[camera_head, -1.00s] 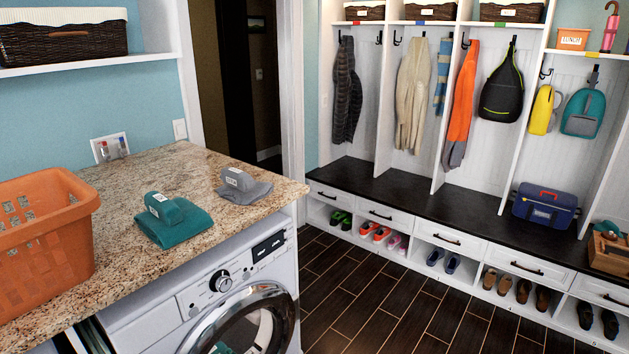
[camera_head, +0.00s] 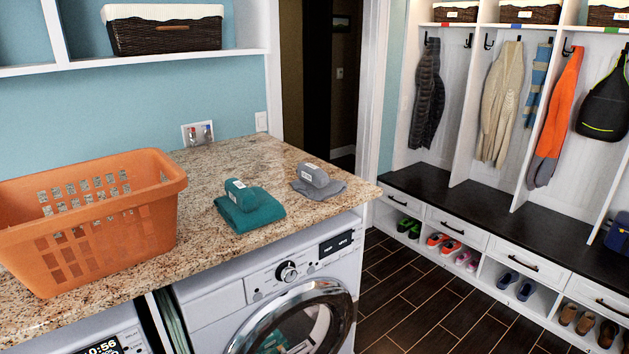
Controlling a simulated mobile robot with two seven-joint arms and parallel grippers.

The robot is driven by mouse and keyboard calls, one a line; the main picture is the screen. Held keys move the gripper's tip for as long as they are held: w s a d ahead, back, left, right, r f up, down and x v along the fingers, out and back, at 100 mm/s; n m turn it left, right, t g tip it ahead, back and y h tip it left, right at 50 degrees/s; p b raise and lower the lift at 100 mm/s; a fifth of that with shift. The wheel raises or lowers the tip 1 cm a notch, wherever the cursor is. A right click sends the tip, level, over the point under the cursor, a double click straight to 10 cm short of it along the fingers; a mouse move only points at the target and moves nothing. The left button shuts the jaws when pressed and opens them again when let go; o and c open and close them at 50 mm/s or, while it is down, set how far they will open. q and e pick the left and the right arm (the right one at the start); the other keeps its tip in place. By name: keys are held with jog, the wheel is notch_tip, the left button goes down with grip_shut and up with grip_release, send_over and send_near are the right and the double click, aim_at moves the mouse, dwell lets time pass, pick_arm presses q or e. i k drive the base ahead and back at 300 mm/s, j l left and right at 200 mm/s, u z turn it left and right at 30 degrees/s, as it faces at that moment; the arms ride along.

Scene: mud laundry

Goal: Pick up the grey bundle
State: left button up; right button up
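The grey bundle (camera_head: 318,180) lies on the granite counter (camera_head: 255,158) near its right end. It is a rolled grey piece with a white label, resting on a flat grey cloth. A similar teal bundle (camera_head: 249,207) with a white label lies to its left, close by but apart from it. Neither of my grippers shows in the view.
An orange laundry basket (camera_head: 95,222) stands on the counter at the left. A front-loading washer (camera_head: 290,290) is below the counter. A cubby bench (camera_head: 470,214) with hanging coats and shoes stands at the right. The dark tiled floor (camera_head: 420,305) between is clear.

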aim_at(313, 183)
jog(key=i+l+u, duration=0.15)
jog(key=u, duration=0.35)
jog(key=i+l+u, duration=0.15)
jog(key=u, duration=0.3)
jog(key=i+l+u, duration=0.1)
jog(key=l, duration=0.25)
jog(key=i+l+u, duration=0.15)
jog(key=l, duration=0.2)
jog(key=i+l+u, duration=0.1)
jog(key=l, duration=0.25)
